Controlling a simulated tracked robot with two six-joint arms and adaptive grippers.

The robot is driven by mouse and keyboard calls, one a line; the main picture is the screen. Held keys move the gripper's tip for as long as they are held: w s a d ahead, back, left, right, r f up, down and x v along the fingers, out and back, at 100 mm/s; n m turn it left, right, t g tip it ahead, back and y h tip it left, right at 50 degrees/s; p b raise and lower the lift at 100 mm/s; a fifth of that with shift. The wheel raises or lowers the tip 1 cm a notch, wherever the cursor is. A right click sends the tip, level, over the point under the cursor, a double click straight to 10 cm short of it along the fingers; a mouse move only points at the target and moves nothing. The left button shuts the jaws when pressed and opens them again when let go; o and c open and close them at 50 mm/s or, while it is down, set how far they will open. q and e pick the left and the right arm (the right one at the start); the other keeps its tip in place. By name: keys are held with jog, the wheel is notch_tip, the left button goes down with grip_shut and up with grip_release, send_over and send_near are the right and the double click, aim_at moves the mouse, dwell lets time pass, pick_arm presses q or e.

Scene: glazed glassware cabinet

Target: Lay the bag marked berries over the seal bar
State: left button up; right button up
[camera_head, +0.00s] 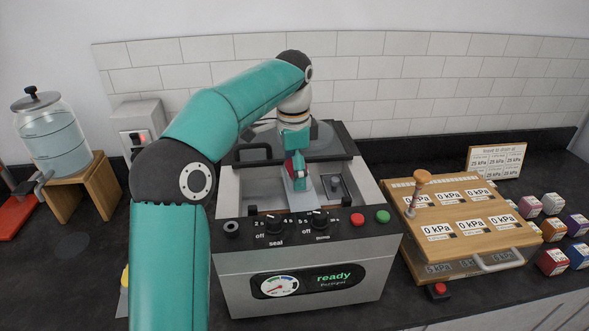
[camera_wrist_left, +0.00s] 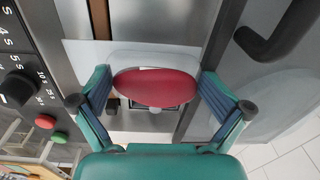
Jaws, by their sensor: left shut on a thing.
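My left gripper (camera_head: 297,172) reaches down into the open chamber of the vacuum sealer (camera_head: 300,262). It is shut on a clear bag with a red oval filling (camera_wrist_left: 155,88), which lies between its two fingers in the left wrist view. The bag's pale, flat clear part stretches away beyond the filling, over the chamber's front part. A little of the bag (camera_head: 302,207) shows below the gripper in the head view. No berries marking is readable. A brown strip, possibly the seal bar (camera_wrist_left: 99,18), runs past the bag's far part; contact cannot be told. My right gripper is not in view.
The sealer's lid (camera_head: 338,142) is raised behind the chamber; its panel has knobs and red and green buttons. A wooden box with kPa labels (camera_head: 462,225) stands right, beside several small coloured boxes (camera_head: 552,262). A water jar (camera_head: 48,132) stands on a wooden stand left.

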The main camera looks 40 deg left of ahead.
pick_arm(q)
jog(key=shift+s+d+f+g, duration=0.15)
jog(key=shift+f+g, duration=0.25)
jog(key=shift+f, duration=0.7)
jog(key=o, duration=1.2)
jog(key=shift+r+p, duration=0.55)
jog(key=shift+p, duration=0.05)
jog(key=shift+w+a+r+p, duration=0.2)
jog(key=shift+a+r+p, duration=0.1)
jog(key=shift+r+p, duration=0.4)
jog(key=shift+w+a+r+p, duration=0.15)
jog(key=shift+r+p, duration=0.15)
jog(key=shift+r, duration=3.05)
